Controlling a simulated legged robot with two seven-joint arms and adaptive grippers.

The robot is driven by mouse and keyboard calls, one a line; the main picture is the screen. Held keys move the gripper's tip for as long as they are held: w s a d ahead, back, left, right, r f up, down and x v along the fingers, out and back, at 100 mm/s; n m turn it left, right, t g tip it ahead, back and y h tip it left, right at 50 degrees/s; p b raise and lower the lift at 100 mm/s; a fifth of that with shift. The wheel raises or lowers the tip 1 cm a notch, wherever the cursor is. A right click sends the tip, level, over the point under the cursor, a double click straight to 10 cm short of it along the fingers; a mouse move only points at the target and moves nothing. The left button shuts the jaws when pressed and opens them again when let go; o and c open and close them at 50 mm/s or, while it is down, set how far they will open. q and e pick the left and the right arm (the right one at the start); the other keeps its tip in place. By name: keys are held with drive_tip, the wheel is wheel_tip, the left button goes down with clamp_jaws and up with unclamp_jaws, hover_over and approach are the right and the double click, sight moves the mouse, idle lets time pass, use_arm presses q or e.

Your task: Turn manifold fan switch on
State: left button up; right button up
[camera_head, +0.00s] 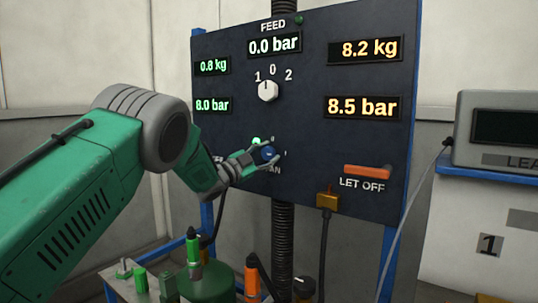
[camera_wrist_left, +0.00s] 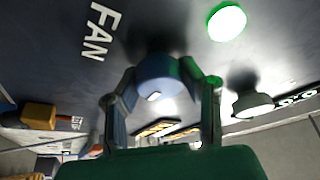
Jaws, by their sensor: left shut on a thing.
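The manifold panel (camera_head: 310,185) is a dark upright board with displays and knobs. The blue fan switch (camera_head: 268,153) is a round knob low on the panel, beside the partly hidden FAN label. My left gripper (camera_head: 262,160) is at the panel with its fingers around the knob. In the left wrist view the blue knob (camera_wrist_left: 157,80) sits between the two fingers of the left gripper (camera_wrist_left: 162,98), shut on it. A green light (camera_wrist_left: 227,22) glows near the knob; it also shows in the head view (camera_head: 256,141). My right gripper is not in view.
A white selector knob (camera_head: 268,91) marked 1 0 2 is above the fan switch. An orange LET OFF handle (camera_head: 367,172) is at lower right. Green and orange bottle-like items (camera_head: 193,250) stand below the panel. A grey device (camera_head: 500,130) is at right.

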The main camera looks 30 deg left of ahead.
use_arm(q)
drive_tip(key=shift+f+y, duration=0.3)
drive_tip(key=shift+f, duration=0.25)
drive_tip(key=o, duration=1)
drive_tip(key=shift+o, duration=0.9)
drive_tip(key=shift+w, duration=0.1)
drive_tip(key=shift+a+r, duration=0.1)
drive_tip(key=shift+a, duration=0.05)
drive_tip(key=shift+s+a+r, duration=0.1)
drive_tip(key=shift+s+a, duration=0.05)
drive_tip(key=shift+s, duration=0.1)
drive_tip(key=v, duration=1.1)
drive_tip(key=shift+a+f, duration=0.2)
drive_tip(key=shift+f, duration=0.15)
drive_tip(key=shift+s, duration=0.1)
drive_tip(key=shift+r, duration=0.1)
